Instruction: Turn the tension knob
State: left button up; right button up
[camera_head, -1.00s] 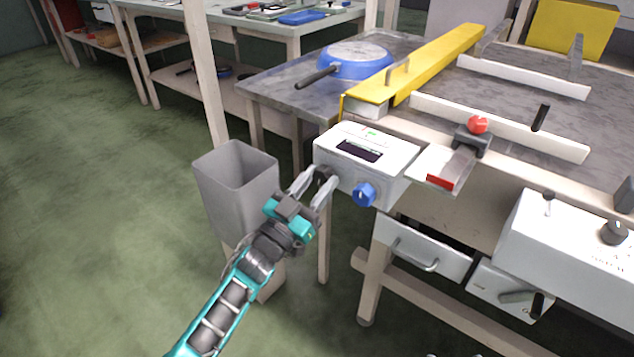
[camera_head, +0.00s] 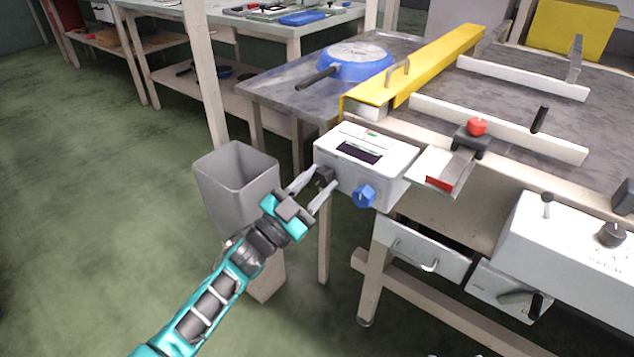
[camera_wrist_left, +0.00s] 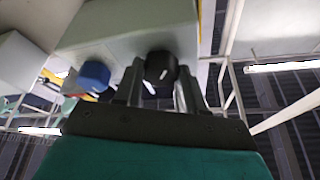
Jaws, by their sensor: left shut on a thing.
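A white control box (camera_head: 366,160) with a dark display hangs at the front corner of the conveyor table. Its front carries a black knob (camera_head: 324,175) on the left and a blue knob (camera_head: 364,195) on the right. My left gripper (camera_head: 318,186) is shut on the black knob, with one finger on each side of it. In the left wrist view the black knob (camera_wrist_left: 161,68) sits between the fingers, and the blue knob (camera_wrist_left: 94,76) is beside them. No label shows which knob is the tension knob. My right gripper is not in view.
A grey bin (camera_head: 237,180) stands left of the box, close to my left arm. A blue pan (camera_head: 354,62) lies on the table behind a yellow guard (camera_head: 436,62). A red-knobbed clamp (camera_head: 476,127) is right of the box. A drawer (camera_head: 425,248) is below.

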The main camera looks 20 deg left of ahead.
pick_arm(q)
jog(key=shift+a+m+g+h, duration=0.1)
jog(key=shift+m+g+h, duration=0.5)
jog(key=shift+m, duration=0.9)
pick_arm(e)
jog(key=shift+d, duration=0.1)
pick_arm(q)
jog(key=o, duration=1.1)
jog(key=shift+c, duration=0.2)
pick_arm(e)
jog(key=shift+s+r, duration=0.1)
pick_arm(q)
jog(key=p+v, duration=0.2)
jog(key=v, duration=1.1)
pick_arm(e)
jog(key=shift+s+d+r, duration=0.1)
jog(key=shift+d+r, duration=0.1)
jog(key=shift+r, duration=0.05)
